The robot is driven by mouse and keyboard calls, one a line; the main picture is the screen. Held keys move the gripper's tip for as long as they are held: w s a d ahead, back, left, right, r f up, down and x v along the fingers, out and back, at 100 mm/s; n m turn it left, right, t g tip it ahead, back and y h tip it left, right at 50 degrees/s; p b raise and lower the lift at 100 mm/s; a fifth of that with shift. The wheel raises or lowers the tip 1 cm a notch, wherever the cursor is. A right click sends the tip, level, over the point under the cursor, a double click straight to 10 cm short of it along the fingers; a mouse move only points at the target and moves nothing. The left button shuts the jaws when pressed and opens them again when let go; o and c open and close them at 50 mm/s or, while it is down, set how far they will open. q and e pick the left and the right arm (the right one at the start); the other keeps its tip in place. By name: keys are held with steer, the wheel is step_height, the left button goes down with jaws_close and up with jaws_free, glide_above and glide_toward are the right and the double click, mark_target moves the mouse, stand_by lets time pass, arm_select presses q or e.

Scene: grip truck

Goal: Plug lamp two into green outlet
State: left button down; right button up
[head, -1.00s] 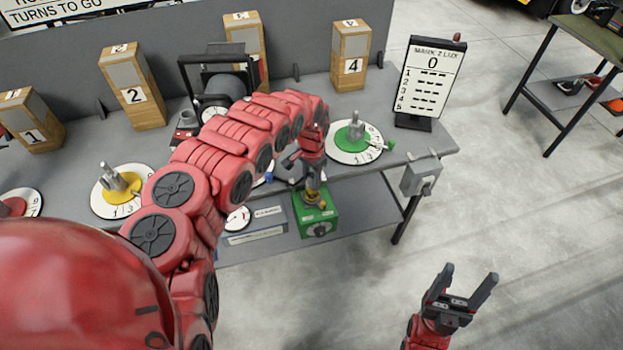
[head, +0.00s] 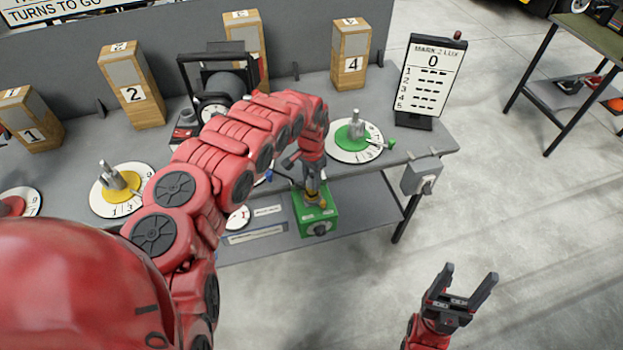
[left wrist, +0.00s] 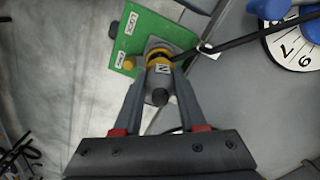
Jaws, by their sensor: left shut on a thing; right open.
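The green outlet box (head: 317,222) is fixed at the bench's front, below the green dial. It also shows at the top of the left wrist view (left wrist: 122,40). My left gripper (head: 314,192) is right at the outlet's top, shut on a grey plug with a yellow ring (left wrist: 160,97). The plug's label looks like a sideways 2. In the left wrist view its far end meets the outlet's socket; how deep it sits is hidden. A dark cable (left wrist: 250,38) runs off right. My right gripper (head: 458,292) is open and empty over the floor.
Numbered wooden blocks, including block 2 (head: 130,85) and block 4 (head: 350,55), stand along the bench's back. A green dial (head: 356,138) and yellow dial (head: 121,188) lie on it. A meter sign (head: 431,75) reads 0.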

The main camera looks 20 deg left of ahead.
arm_select(q)
steer(key=shift+f+b, duration=0.95)
steer(key=shift+f, duration=0.4)
steer(key=shift+c, duration=0.4)
jaws_free()
steer(key=shift+r, duration=0.1)
steer(key=shift+r+p, duration=1.9)
steer(key=shift+r, duration=0.6)
steer(key=shift+s+f, duration=0.1)
steer(key=shift+f, duration=0.05)
